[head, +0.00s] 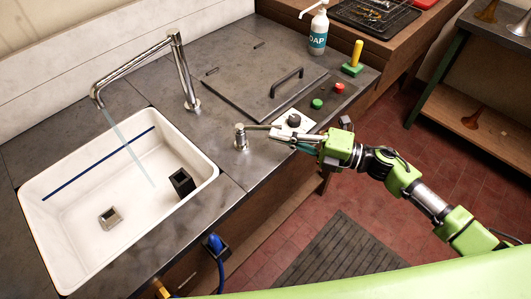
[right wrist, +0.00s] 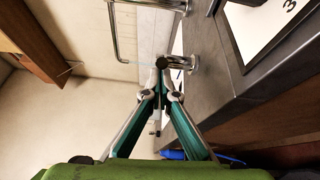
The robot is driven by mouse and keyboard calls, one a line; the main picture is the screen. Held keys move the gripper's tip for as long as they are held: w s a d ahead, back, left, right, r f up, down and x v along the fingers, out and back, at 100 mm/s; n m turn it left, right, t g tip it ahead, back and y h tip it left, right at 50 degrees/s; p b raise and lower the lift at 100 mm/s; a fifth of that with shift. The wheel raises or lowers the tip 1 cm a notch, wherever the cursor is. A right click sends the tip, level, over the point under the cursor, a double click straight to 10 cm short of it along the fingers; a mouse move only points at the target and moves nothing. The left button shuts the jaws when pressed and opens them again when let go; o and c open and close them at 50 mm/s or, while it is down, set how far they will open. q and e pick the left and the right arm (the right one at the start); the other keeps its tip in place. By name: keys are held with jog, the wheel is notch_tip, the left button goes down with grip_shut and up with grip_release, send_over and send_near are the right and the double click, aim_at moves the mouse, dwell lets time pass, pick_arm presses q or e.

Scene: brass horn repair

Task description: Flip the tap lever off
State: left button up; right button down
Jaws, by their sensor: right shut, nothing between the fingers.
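The tap lever (head: 241,138) is a short chrome post on the grey counter to the right of the sink, with a thin bar on top pointing right. The chrome spout (head: 180,70) is running, and a stream of water (head: 128,147) falls into the white sink (head: 208,171). My right gripper (head: 275,133) is shut and empty, its tips close to the end of the lever's bar. In the right wrist view the shut fingertips (right wrist: 161,92) lie just below the lever's dark round end (right wrist: 161,62); I cannot tell if they touch. My left gripper is out of view.
A dark block (head: 182,183) stands in the sink. Behind the gripper are a white card (head: 293,126), green (head: 317,103) and red (head: 339,88) buttons, and a hatch with a handle (head: 287,80). A soap bottle (head: 318,34) stands at the back.

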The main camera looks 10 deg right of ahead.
jog(key=v, duration=1.2)
jog(key=shift+f, duration=0.1)
